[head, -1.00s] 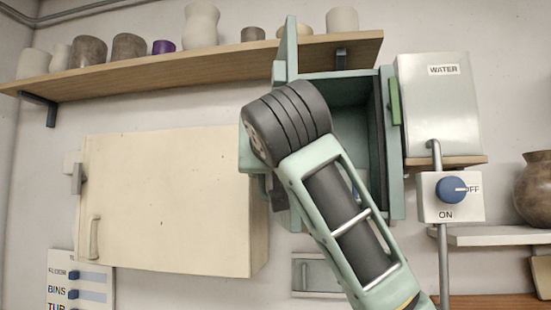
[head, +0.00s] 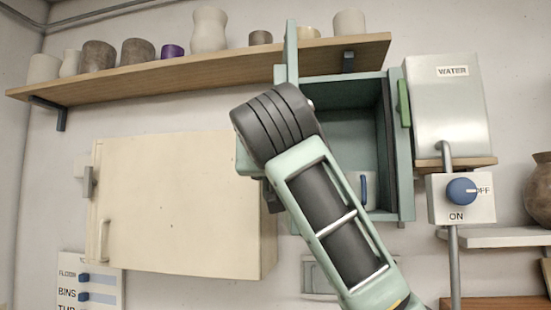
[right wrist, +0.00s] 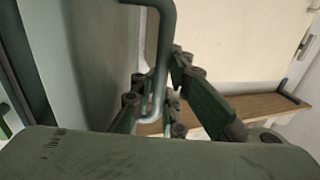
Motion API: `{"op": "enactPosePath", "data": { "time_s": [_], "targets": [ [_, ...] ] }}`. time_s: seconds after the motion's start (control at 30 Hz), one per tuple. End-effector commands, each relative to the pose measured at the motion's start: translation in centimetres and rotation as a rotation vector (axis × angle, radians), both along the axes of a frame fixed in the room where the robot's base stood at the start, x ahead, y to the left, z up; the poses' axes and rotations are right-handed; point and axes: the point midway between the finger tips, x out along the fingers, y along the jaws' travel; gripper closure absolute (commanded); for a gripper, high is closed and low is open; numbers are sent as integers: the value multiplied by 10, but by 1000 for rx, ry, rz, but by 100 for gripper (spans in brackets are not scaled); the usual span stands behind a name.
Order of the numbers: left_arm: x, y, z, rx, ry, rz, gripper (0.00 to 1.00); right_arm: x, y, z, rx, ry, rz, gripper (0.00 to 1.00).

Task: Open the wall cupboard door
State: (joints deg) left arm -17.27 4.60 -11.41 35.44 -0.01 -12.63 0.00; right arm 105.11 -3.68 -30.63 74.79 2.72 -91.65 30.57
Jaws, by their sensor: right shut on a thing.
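The green wall cupboard (head: 402,150) stands open at the middle right of the head view, its inside showing. Its door (head: 292,50) is swung out on the left side and seen nearly edge-on. My right arm crosses in front of the door and hides its lower part and the gripper in the head view. In the right wrist view, the door (right wrist: 95,60) fills the left, with a grey bar handle (right wrist: 163,45) on it. My right gripper (right wrist: 160,98) is shut on this handle. My left gripper is not in view.
A cream panel with a handle (head: 180,205) is left of the cupboard. A wooden shelf with several pots (head: 200,70) runs above. A WATER box (head: 447,110) and a blue knob (head: 461,191) are at right. A blue handle-like piece (head: 363,190) shows inside the cupboard.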

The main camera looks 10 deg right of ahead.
Motion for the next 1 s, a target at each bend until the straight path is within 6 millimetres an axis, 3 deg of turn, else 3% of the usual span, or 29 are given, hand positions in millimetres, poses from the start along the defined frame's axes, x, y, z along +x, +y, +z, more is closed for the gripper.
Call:
{"op": "enactPosePath", "data": {
  "time_s": [0.03, 0.67, 0.7, 0.8, 1.0],
  "targets": [
    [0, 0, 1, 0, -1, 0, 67, -5, 14, 7, -5, -21, 40, 100],
    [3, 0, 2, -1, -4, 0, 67, -5, 14, 8, -4, -23, 41, 100],
    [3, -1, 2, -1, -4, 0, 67, -5, 14, 8, -4, -23, 41, 90],
    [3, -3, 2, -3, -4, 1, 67, -5, 14, 8, -4, -23, 39, 82],
    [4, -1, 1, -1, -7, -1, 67, -3, 12, 6, -4, -19, 36, 82]
  ]
}}
